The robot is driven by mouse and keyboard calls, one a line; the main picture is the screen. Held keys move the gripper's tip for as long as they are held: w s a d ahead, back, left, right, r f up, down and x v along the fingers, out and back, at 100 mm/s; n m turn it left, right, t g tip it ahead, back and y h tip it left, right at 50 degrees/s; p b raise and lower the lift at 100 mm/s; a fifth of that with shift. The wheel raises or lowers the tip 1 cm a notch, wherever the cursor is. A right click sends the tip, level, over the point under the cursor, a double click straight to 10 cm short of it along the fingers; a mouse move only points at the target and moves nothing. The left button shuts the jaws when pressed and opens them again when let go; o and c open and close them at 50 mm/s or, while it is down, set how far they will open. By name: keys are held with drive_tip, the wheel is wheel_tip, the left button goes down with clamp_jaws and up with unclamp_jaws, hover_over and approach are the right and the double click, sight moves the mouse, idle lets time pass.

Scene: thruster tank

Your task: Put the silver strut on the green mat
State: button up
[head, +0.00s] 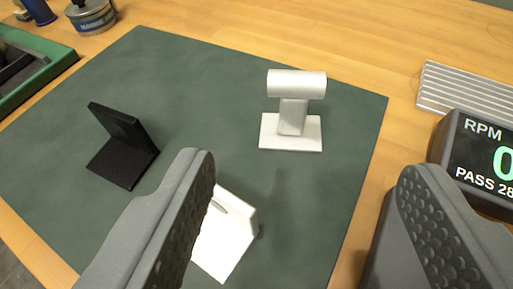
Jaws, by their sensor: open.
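The green mat (210,75) lies flat on the wooden table and fills the middle of the view. A pale silver-white piece, which looks like the silver strut (292,117), stands upright on the mat's right part. It has a flat square base, a short post and a level cylinder on top. My gripper (308,170) is open and empty, its two grey fingers wide apart in the foreground. The strut shows beyond the fingertips and between them, apart from both.
A black angled bracket (124,148) stands on the mat at left. A white bracket (228,235) is on the mat, partly hidden behind my left finger. A ribbed silver plate (468,92) and an RPM display (480,160) are at right. A green tray (50,68) and tin (92,17) are upper left.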

drive_tip(key=a+r, duration=0.3)
drive_tip(key=r, duration=0.6)
drive_tip(key=a+r, duration=0.2)
drive_tip(key=r, duration=0.6)
drive_tip(key=s+a+r+n+t+y, duration=0.1)
drive_tip(key=s+a+r, duration=0.3)
drive_tip(key=r, duration=0.6)
drive_tip(key=s+a+r+n+t+y, duration=0.1)
drive_tip(key=s+a+r, duration=0.4)
drive_tip(key=a+r, duration=0.4)
drive_tip(key=shift+r+y, duration=0.4)
drive_tip(key=shift+r, duration=0.1)
